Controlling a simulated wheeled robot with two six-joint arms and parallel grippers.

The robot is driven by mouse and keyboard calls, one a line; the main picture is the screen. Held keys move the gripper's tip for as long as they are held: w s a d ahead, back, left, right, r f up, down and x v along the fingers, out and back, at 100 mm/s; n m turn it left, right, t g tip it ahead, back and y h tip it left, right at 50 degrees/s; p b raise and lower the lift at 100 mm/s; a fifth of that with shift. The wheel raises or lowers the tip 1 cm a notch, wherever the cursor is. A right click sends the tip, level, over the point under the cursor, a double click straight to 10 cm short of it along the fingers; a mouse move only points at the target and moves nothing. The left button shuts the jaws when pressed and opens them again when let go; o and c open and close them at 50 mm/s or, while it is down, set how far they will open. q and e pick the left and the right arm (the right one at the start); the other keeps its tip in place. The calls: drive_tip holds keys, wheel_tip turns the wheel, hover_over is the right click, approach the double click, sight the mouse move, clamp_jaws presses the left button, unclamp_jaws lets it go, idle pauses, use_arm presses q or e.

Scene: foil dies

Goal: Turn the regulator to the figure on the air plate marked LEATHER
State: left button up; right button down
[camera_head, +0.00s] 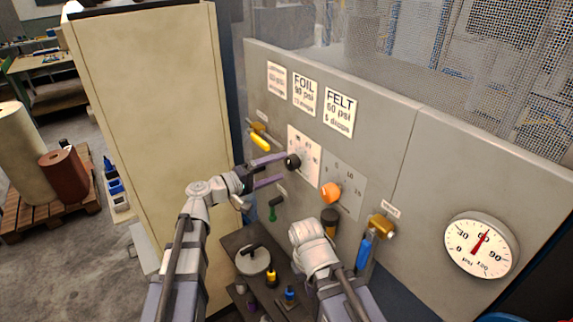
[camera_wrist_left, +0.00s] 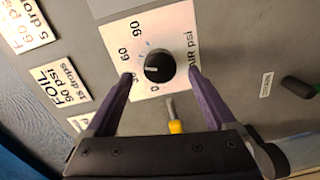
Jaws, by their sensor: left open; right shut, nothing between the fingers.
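The air regulator is a black knob (camera_head: 293,161) on a white scale plate; the left wrist view shows this knob (camera_wrist_left: 160,67) with figures 0, 30, 60, 90 and "AIR psi". Its white mark points between 30 and 60. My left gripper (camera_head: 281,168) is open, its purple fingers either side of the knob; contact is unclear. The leftmost air plate (camera_head: 277,78) is too blurred to read. Beside it are the FOIL plate (camera_head: 304,95), 90 psi, and the FELT plate (camera_head: 339,111), 60 psi.
An orange knob (camera_head: 330,193) sits on a grey scale plate right of the regulator. A yellow-handled valve (camera_head: 260,142), a green handle (camera_head: 272,211) and a blue-handled valve (camera_head: 366,248) stick out nearby. Small bottles stand on a dark shelf (camera_head: 237,240) below. A beige cabinet (camera_head: 150,130) stands left.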

use_arm(q)
drive_tip(key=shift+v, duration=1.55)
drive_tip(key=s+d+f+m+g+y, duration=0.1)
drive_tip(key=s+f+m+g+y, duration=0.2)
drive_tip(key=f, duration=0.4)
drive_tip(key=s+f+g+y, duration=0.2)
drive_tip(key=s+f, duration=0.3)
drive_tip(key=f, duration=0.1)
drive_tip(key=s+a+f+m+g+y, duration=0.2)
drive_tip(key=s+a+f+g+y, duration=0.2)
drive_tip(key=s+a+f+y, duration=0.6)
drive_tip(key=s+d+f+m+g+b, duration=0.1)
drive_tip(key=s+d+f+m+b, duration=0.2)
drive_tip(key=d+f+b, duration=0.6)
wheel_tip(320, 180, down, 4)
drive_tip(key=s+b, duration=0.1)
drive_tip(key=b, duration=0.5)
drive_tip(key=shift+s+d+m+y, duration=0.25)
drive_tip(key=shift+m+y, duration=0.15)
drive_tip(key=shift+f, duration=0.1)
